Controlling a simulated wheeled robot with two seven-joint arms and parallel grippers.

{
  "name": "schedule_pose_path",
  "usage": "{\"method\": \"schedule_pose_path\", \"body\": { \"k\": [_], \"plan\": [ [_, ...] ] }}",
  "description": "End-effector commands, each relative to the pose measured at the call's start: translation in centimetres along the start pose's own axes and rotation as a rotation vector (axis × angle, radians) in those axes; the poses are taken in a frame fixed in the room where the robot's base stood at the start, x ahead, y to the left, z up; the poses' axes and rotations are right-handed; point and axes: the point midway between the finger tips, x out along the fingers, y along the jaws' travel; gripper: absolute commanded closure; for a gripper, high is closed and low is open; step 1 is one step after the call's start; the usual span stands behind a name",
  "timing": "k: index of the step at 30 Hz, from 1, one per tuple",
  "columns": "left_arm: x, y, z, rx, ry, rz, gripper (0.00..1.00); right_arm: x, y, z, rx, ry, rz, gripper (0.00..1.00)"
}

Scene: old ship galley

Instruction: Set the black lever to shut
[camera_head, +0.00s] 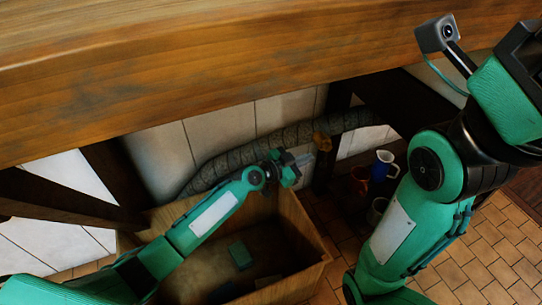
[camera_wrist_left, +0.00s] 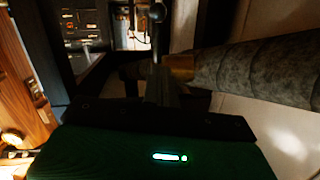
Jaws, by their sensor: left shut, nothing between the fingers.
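The black lever (camera_wrist_left: 157,14), with a round knob on its end, stands up at the top middle of the left wrist view. It is beside a brass fitting (camera_wrist_left: 181,66) on a wrapped pipe. In the head view the brass fitting (camera_head: 322,141) shows on the pipe under the wooden counter, but I cannot make out the lever there. My left gripper (camera_head: 302,160) is shut and empty, just below and left of the fitting. In the left wrist view its dark fingers (camera_wrist_left: 160,88) point towards the lever's base; I cannot tell whether they touch it.
The thick grey pipe (camera_head: 230,157) runs along the tiled wall. A wooden crate (camera_head: 305,235) with a green block (camera_head: 240,256) stands below my left arm. A blue jug (camera_head: 383,166) and other vessels stand right of a dark post. The wooden counter (camera_head: 220,60) overhangs everything. My right arm is at the right.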

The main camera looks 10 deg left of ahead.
Motion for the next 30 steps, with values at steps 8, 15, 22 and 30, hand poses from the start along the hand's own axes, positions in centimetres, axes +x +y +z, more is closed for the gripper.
{"method": "schedule_pose_path", "body": {
  "k": [8,15,22,30],
  "plan": [
    [-4.1,-0.1,-3.2,0.005,-0.007,0.001,1.00,2.7,0.2,0.8,0.000,0.000,0.000,0.24],
    [-8.8,-0.1,-2.9,0.004,-0.008,0.000,1.00,2.8,0.2,0.9,0.000,0.000,0.000,0.24],
    [-11.8,0.0,-2.9,0.002,-0.006,0.000,1.00,2.8,0.2,0.9,0.000,0.000,0.000,0.24],
    [-12.8,0.0,-3.0,0.001,-0.005,0.000,1.00,2.8,0.2,0.9,0.000,0.000,0.000,0.24]
  ]
}}
